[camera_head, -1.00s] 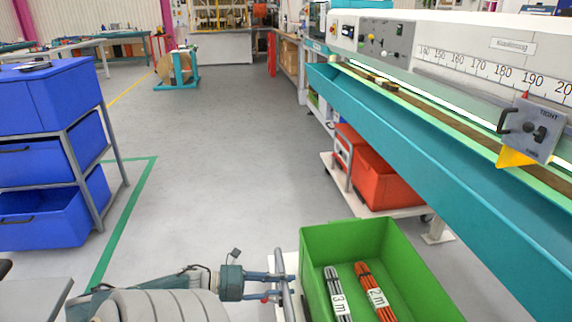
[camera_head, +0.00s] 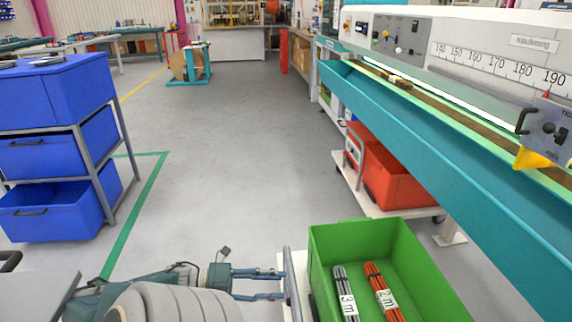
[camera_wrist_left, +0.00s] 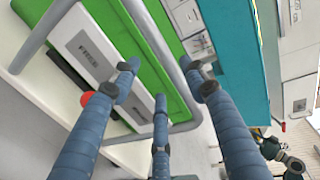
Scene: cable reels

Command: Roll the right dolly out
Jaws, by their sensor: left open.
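A low dolly with a pale deck (camera_head: 297,262) and a grey tubular handle (camera_head: 291,284) stands at the bottom centre of the head view. It carries a green crate (camera_head: 335,234) with a grey cable bundle (camera_head: 345,288) and an orange cable bundle (camera_head: 377,284) in it. My left gripper (camera_head: 284,285) is open at the handle's left side, its fingertips close to the bar. The handle also shows in the left wrist view (camera_wrist_left: 42,36), beside my spread fingers (camera_wrist_left: 160,80). I cannot tell whether they touch it. My right gripper is not in view.
A second dolly (camera_head: 368,205) with red crates (camera_head: 398,180) stands partly under the long teal machine trough (camera_head: 440,150) on the right. The grey aisle floor (camera_head: 240,150) between is clear.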

